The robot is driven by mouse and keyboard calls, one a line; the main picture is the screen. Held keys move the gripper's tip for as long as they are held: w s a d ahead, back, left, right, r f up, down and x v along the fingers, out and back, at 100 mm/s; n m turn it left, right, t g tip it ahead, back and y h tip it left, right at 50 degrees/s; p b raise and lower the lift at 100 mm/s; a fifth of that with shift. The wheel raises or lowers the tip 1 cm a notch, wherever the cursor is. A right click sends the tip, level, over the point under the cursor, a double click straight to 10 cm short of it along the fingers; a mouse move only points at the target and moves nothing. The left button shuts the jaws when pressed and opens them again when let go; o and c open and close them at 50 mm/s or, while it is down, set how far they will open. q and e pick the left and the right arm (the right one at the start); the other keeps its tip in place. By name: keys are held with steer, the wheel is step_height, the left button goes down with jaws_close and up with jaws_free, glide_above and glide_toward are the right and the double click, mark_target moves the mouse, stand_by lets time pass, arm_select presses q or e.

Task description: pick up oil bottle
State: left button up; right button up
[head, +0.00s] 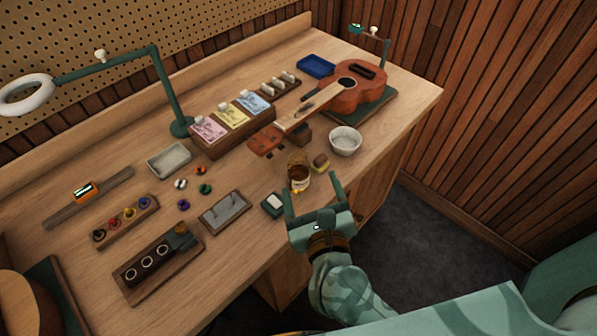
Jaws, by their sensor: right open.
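An amber bottle with a pale label (299,180), which looks like the oil bottle, stands near the front edge of the workbench. My right gripper (312,187) is open, with its two fingers spread and pointing toward the bottle from the front edge. The bottle shows just past the left finger, around the opening between the fingers. I cannot tell whether it touches a finger. Nothing is held in the right gripper. My left gripper is not in view.
A white bowl (345,141) and a small yellow-brown block (321,163) sit right of the bottle. A ukulele (358,88) lies behind. A small dark box (272,205) and a tray (224,211) are to the left.

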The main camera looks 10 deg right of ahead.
mark_target(300, 181)
step_height(300, 181, down, 6)
steer(key=m+g+h, duration=0.1)
steer(key=m+g, duration=0.2)
steer(key=m, duration=0.1)
steer(key=b+x, duration=0.2)
steer(key=x, duration=0.2)
steer(key=f+b+x, duration=0.1)
steer(key=b+x, duration=0.1)
steer(key=x, duration=0.2)
steer(key=shift+f+b, duration=0.1)
steer(key=shift+b, duration=0.3)
steer(key=shift+w+f, duration=0.1)
steer(key=shift+w, duration=0.55)
steer(key=b+x, duration=0.2)
steer(key=x, duration=0.1)
steer(key=b+x, duration=0.1)
steer(key=shift+w+a+f, duration=0.3)
steer(key=shift+w+a, duration=0.05)
steer(key=shift+a, duration=0.05)
steer(key=shift+w, duration=0.2)
steer(key=shift+s+r, duration=0.1)
steer(key=shift+r, duration=0.1)
steer(key=c, duration=1.2)
